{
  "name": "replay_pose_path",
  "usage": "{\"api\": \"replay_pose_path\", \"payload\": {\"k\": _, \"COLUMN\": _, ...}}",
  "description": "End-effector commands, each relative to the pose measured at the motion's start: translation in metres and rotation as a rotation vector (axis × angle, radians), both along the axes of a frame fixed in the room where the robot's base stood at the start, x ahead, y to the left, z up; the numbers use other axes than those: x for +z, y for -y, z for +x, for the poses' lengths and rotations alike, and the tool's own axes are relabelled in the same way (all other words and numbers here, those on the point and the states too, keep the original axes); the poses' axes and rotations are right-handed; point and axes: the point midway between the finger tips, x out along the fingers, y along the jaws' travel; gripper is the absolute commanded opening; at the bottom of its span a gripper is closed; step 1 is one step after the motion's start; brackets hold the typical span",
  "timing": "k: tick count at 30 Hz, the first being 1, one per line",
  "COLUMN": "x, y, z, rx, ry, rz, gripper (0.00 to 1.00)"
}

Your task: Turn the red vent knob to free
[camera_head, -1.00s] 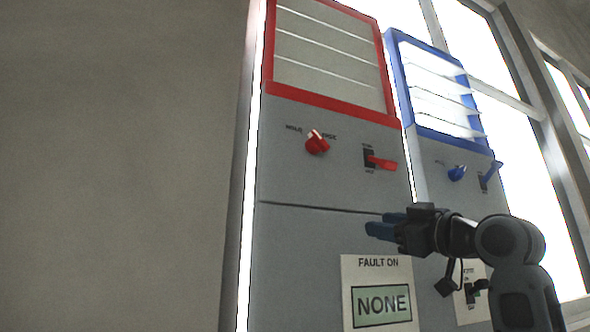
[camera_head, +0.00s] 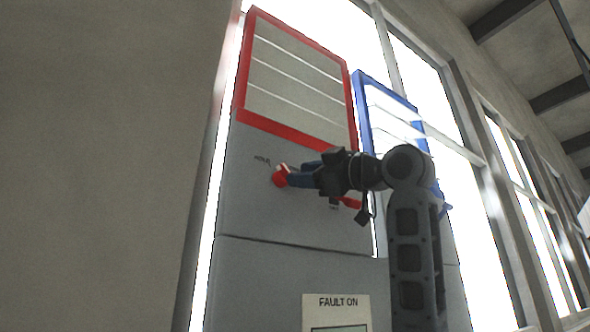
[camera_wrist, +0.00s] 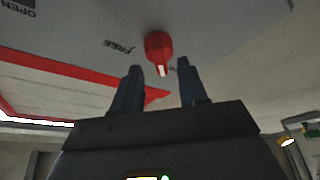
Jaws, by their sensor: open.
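The red vent knob (camera_head: 279,176) sits on the grey panel below the red-framed vent. In the wrist view the knob (camera_wrist: 157,46) lies between the lines of my fingers, at or just past their tips. Its white mark points toward my gripper, and the upside-down word FREE (camera_wrist: 119,46) is printed to its left. My gripper (camera_head: 290,174) is open, its two blue fingers on either side of the knob's line in the wrist view (camera_wrist: 160,65). I cannot tell whether they touch it. In the head view my gripper hides the panel right of the knob.
A red switch lever (camera_head: 350,202) is partly hidden just below my gripper. The red-framed louvre (camera_head: 300,75) is above, and a blue-framed one (camera_head: 388,105) stands to the right, partly behind my arm. A FAULT ON sign (camera_head: 337,302) is lower down. Bare wall fills the left.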

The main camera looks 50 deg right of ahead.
Motion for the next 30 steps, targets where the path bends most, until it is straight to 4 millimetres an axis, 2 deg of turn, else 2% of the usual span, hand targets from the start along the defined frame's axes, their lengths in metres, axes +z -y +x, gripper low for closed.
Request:
{"api": "replay_pose_path", "payload": {"k": 1, "x": 0.004, "y": 0.000, "z": 0.008, "rx": 0.001, "ry": -0.004, "rz": 0.003, "gripper": 0.43}}
{"api": "replay_pose_path", "payload": {"k": 6, "x": 0.007, "y": 0.000, "z": 0.023, "rx": 0.001, "ry": -0.002, "rz": 0.002, "gripper": 0.43}}
{"api": "replay_pose_path", "payload": {"k": 16, "x": 0.006, "y": 0.000, "z": 0.026, "rx": 0.000, "ry": -0.001, "rz": 0.001, "gripper": 0.43}}
{"api": "replay_pose_path", "payload": {"k": 27, "x": 0.006, "y": 0.000, "z": 0.026, "rx": 0.000, "ry": -0.001, "rz": 0.001, "gripper": 0.08}}
{"api": "replay_pose_path", "payload": {"k": 30, "x": 0.006, "y": 0.000, "z": 0.026, "rx": 0.001, "ry": 0.000, "rz": 0.002, "gripper": 0.06}}
